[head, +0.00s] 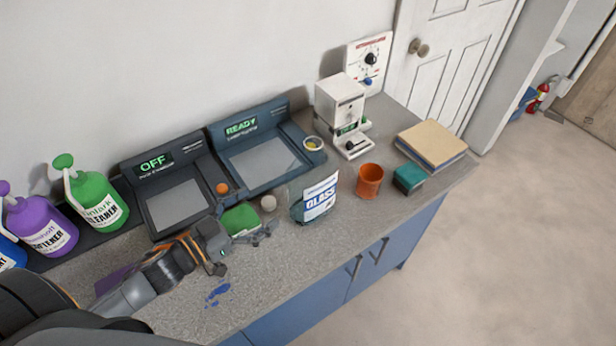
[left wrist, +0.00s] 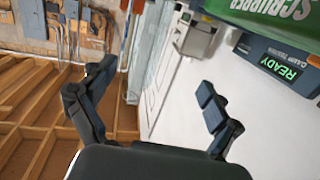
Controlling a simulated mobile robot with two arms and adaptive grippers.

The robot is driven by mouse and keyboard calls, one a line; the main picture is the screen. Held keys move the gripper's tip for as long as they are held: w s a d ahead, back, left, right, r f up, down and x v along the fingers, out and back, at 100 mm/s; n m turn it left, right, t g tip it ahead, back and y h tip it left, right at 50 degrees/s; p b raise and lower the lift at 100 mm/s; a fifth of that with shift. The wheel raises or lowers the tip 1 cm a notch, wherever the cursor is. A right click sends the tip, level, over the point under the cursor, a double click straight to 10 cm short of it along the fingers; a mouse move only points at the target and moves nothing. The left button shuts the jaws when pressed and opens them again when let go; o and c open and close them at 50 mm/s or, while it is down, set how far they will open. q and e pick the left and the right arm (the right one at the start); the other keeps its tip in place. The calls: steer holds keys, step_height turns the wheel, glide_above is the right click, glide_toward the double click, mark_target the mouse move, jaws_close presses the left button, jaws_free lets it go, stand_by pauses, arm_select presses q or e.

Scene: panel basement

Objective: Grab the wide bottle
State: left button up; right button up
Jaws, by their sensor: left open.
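A wide, clear bottle (head: 298,205) with a white and blue "GLASS" label stands on the counter, right of my left gripper (head: 246,250). The gripper is open and empty, low over the counter, with a gap between it and the bottle. A green block (head: 240,219) lies just behind the gripper. In the left wrist view the open fingers (left wrist: 155,80) hold nothing between them. A green item marked "SCRUBBER" (left wrist: 275,12) shows at the top right there. My right gripper is not in view.
An orange cup (head: 369,181), a teal box (head: 408,179) and a book stack (head: 432,143) stand right of the bottle. Two dark consoles (head: 262,158) stand behind. Green (head: 97,203) and purple (head: 42,226) bottles stand at the left. The front counter strip is mostly clear.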

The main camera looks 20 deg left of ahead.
mark_target(288, 193)
arm_select(q)
steer(key=w+d, duration=0.1)
steer(key=w, duration=0.1)
steer(key=w+d+m+h+p, duration=0.1)
steer(key=w+d, duration=0.1)
steer(key=w+d+h, duration=0.1)
steer(key=d, duration=0.1)
steer(key=shift+w+d+r+g+p, duration=0.1)
steer(key=shift+w+r+g+p, duration=0.2)
steer(key=shift+w+r, duration=0.1)
steer(key=shift+w+d+f, duration=0.1)
steer(key=shift+w+d, duration=0.15)
steer(key=shift+w, duration=0.05)
steer(key=shift+w+d+p, duration=0.25)
steer(key=shift+d+p, duration=0.05)
steer(key=shift+p, duration=0.05)
steer(key=p+x, duration=0.1)
steer(key=x, duration=0.3)
steer(key=shift+d+p, duration=0.3)
steer(key=shift+d, duration=0.1)
steer(key=shift+a, duration=0.1)
steer(key=shift+c, duration=1.4)
steer(key=c, duration=1.1)
steer(key=shift+c, duration=0.4)
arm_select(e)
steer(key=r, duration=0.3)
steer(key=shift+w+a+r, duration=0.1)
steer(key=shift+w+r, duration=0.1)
arm_select(q)
steer(key=shift+r, duration=0.2)
